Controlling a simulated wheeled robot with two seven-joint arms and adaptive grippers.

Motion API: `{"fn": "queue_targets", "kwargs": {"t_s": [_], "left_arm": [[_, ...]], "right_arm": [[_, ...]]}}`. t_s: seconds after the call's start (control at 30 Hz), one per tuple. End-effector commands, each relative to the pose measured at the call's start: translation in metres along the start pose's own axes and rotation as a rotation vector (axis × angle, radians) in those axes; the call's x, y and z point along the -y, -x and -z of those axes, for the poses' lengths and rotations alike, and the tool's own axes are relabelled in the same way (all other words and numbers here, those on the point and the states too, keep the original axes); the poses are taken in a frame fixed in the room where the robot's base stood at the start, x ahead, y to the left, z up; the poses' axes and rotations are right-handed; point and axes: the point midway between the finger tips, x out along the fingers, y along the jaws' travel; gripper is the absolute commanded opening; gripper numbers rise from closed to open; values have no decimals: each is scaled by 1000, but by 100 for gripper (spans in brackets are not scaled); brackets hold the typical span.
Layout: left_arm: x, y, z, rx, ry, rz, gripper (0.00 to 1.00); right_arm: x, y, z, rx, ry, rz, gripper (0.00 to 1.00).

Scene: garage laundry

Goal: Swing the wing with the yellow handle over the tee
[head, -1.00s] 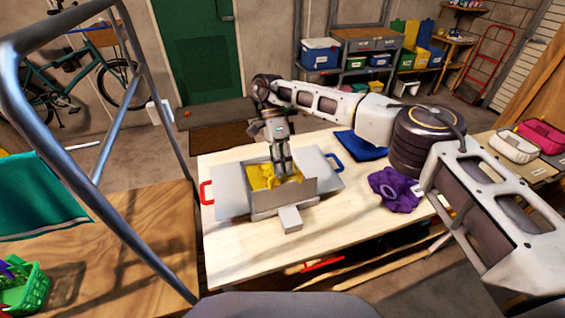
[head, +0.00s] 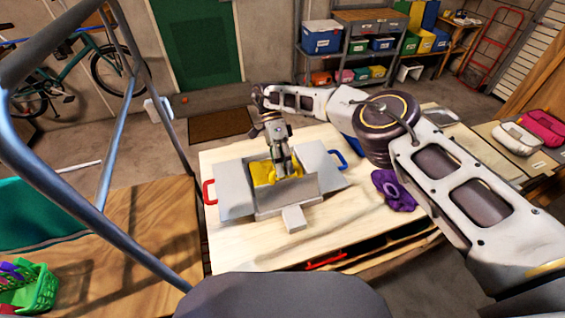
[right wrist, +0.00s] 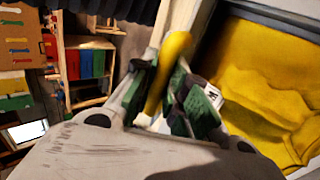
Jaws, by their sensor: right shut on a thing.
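The folding board lies on the table with a grey wing with a red handle (head: 209,192) at left and a grey wing with a blue handle (head: 339,158) at right. The yellow tee (head: 262,173) lies in its middle, partly hidden by a raised grey panel (head: 288,197) along the near side. My right gripper (head: 284,170) is at this panel's upper edge. In the right wrist view it is shut on the yellow handle (right wrist: 171,62), with the tee (right wrist: 265,85) to the right. The handle is hidden in the head view. My left gripper is out of view.
A purple cloth (head: 393,191) lies on the table (head: 235,245) right of the board. A metal rail frame (head: 112,150) stands at left, near a green basket (head: 28,288). The table's near left part is clear.

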Motion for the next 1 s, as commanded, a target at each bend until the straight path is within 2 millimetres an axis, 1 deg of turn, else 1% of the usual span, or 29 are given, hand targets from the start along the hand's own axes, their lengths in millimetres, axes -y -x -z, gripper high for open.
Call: {"fn": "queue_targets", "kwargs": {"t_s": [0.03, 0.07, 0.77, 0.8, 0.83, 0.87, 1.0], "left_arm": [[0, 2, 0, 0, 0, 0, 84], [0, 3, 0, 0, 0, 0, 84], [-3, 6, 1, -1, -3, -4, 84], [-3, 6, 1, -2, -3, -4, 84], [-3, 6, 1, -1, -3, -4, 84], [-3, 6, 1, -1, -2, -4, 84], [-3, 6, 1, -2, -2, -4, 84]], "right_arm": [[2, -6, -1, -4, 2, -10, 0], [2, -6, -1, -4, 2, -14, 0], [2, -9, 0, -2, 2, -37, 0], [2, -9, 0, -2, 2, -37, 19], [2, -9, 0, -2, 2, -37, 23], [2, -9, 0, -1, 2, -37, 25], [1, -7, 0, -1, 1, -35, 25]]}}
